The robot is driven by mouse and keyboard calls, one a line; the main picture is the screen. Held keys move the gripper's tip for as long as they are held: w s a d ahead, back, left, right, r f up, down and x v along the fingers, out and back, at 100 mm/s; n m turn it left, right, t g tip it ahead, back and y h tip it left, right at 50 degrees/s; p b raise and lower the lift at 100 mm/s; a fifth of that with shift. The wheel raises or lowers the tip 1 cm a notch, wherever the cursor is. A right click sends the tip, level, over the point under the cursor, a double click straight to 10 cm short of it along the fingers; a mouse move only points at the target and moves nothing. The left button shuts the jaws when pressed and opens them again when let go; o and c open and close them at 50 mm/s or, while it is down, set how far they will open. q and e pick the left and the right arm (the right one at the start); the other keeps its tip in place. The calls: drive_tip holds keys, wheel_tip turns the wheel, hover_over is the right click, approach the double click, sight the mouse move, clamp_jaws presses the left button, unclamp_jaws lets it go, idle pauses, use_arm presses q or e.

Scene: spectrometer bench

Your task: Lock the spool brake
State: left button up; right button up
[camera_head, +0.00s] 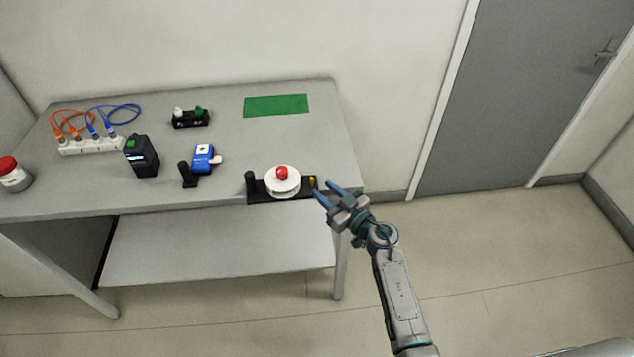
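A white round spool (283,187) with a red knob (282,173) on top sits on a black base (265,197) at the table's front right. A black upright post (250,181) stands at the base's left end. A small yellow part (312,182) shows at its right end; I cannot tell for sure which part is the brake. My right gripper (326,190) is open, with its blue fingers pointing left just beside the base's right end. I see nothing between the fingers. I cannot tell whether a finger touches the base. My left gripper is not in view.
A blue device (204,159) beside a black post, a black box (142,156), a white strip with orange and blue cables (92,146), and a red-lidded jar (13,175) stand left. A black holder (190,120) and green mat (276,105) lie behind. The table (235,140) is clear mid-right.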

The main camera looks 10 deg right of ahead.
sight(312, 182)
drive_tip(key=x, duration=0.2)
drive_tip(key=shift+w+a, duration=0.25)
drive_tip(key=shift+w, duration=0.05)
drive_tip(key=shift+w+a, duration=0.25)
drive_tip(key=shift+w, duration=0.3)
clamp_jaws()
drive_tip(key=f+n+t+y+b, duration=0.1)
drive_tip(key=b, duration=0.4)
drive_tip(key=shift+s+f, duration=0.15)
drive_tip(key=shift+s, duration=0.1)
drive_tip(key=shift+s+n+t+y+b, duration=0.1)
drive_tip(key=shift+n+t+y+b, duration=0.3)
drive_tip(key=shift+b, duration=0.35)
drive_tip(key=shift+r, duration=0.25)
